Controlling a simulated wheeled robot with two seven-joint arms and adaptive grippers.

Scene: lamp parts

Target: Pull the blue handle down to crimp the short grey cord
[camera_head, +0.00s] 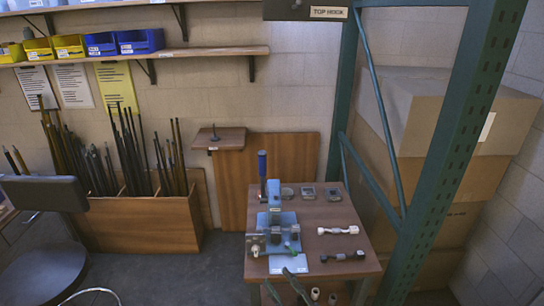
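The blue handle (262,165) stands upright on a dark post at the back of the blue crimping press (275,212), on a small wooden table. The press has a light blue base plate (290,264) and dark and metal parts at its front, with a small green piece (294,249) among them. I cannot make out a grey cord in the press. My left gripper does not show.
On the table (325,212), a white-ended part (338,230) and a dark part (343,256) lie right of the press. Small grey trays (308,193) sit behind. A green rack post (440,170) and boxes (410,110) stand at the right, a chair (42,192) at the left.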

